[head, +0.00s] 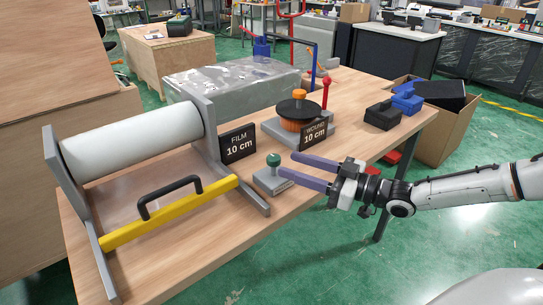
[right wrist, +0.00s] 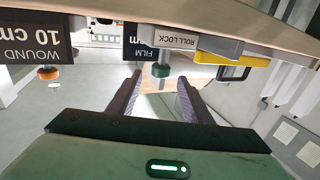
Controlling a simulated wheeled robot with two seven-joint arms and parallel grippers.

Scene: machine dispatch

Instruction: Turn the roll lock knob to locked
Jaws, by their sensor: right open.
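The roll lock knob is a small green knob (head: 273,160) on a grey block (head: 272,182) near the front edge of the wooden table. In the right wrist view the picture is upside down, and the green knob (right wrist: 161,70) hangs below the ROLL LOCK label (right wrist: 178,41). My right gripper (head: 287,165) comes in from the right with its two purple fingers apart. The fingertips are close to the knob's right side, and in the wrist view the knob shows between them (right wrist: 160,77). I cannot tell whether they touch it. My left gripper is not in view.
A white film roll (head: 133,142) sits in a grey frame behind a yellow bar (head: 170,213) with a black handle. A FILM 10 cm sign (head: 238,144) and a WOUND 10 cm sign (head: 313,135) stand nearby. An orange-and-black winder (head: 298,108) is behind the knob.

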